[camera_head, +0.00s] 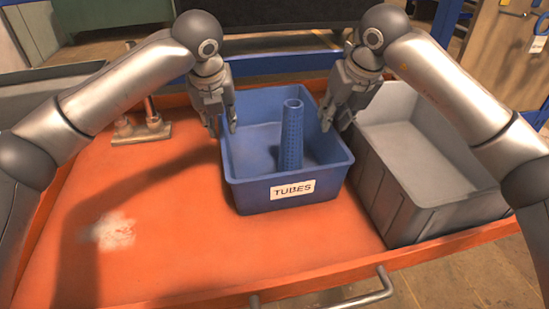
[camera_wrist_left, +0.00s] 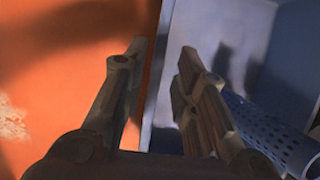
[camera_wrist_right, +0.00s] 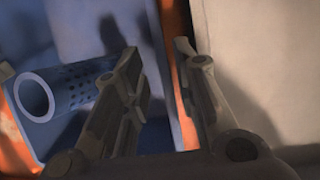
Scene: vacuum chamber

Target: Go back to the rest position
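My left gripper (camera_head: 226,128) is open and holds nothing, with its fingers at the left wall of the blue bin labelled TUBES (camera_head: 245,195). In the left wrist view its spread fingers (camera_wrist_left: 163,58) straddle the line of that wall. My right gripper (camera_head: 336,122) is open and empty at the bin's right wall. In the right wrist view its fingers (camera_wrist_right: 156,58) are apart on either side of that wall. Whether the fingers touch the walls I cannot tell. A blue perforated tube (camera_head: 291,140) stands upright in the bin, apart from both grippers.
The blue bin stands on an orange cart top (camera_head: 160,230) with a front handle (camera_head: 350,300). A grey bin (camera_head: 440,210) stands close on its right. A metal fixture (camera_head: 140,131) is at the back left. The cart's front left is clear.

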